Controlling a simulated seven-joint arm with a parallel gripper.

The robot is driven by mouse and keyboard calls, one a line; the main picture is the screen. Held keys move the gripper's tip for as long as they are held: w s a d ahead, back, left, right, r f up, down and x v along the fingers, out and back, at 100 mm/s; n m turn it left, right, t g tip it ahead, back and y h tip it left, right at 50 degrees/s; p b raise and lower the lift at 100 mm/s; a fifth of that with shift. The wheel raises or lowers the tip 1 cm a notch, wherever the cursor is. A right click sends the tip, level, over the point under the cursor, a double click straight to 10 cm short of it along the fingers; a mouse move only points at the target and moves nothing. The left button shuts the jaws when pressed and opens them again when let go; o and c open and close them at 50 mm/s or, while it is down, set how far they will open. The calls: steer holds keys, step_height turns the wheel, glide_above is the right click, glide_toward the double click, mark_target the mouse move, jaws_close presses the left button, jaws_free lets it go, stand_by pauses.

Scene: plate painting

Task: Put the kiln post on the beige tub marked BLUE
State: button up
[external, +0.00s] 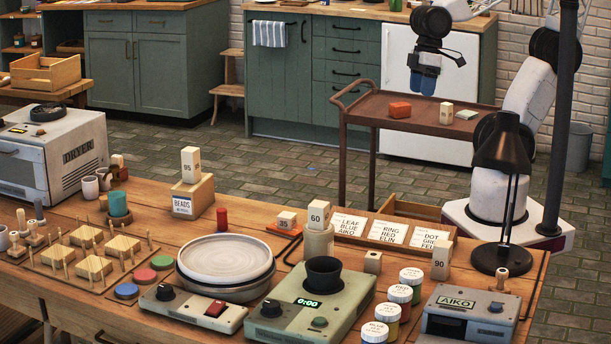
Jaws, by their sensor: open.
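Several pale blocks that look like kiln posts stand about. The block marked 60 (319,214) stands upright on a plain beige cylinder (318,243). The block marked 90 (441,258) stands upright on the table near the lamp. The block marked 95 (190,164) stands on a wooden box, and a low block marked 35 (287,221) sits on an orange piece. A pale tub (374,332) at the front, with a lid label that seems to read BLUE, is partly cut off by the frame. My gripper (423,88) is open and empty, high above the trolley, far from these.
More labelled jars (399,294) stand in a row between the green scale (313,306) and the AIKO device (467,315). A black lamp (505,150) rises at the right. A card holder (388,232) lines the back edge. The brown trolley (440,125) carries small blocks.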

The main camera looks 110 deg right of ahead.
steer(key=shift+s+d+r+n+h, duration=0.35)
steer(key=shift+s+d+h, duration=0.05)
steer(key=shift+d, duration=0.15)
steer(key=shift+s+d+r+n+h, duration=0.35)
steer(key=shift+s+d+h, duration=0.05)
steer(key=shift+d, duration=0.15)
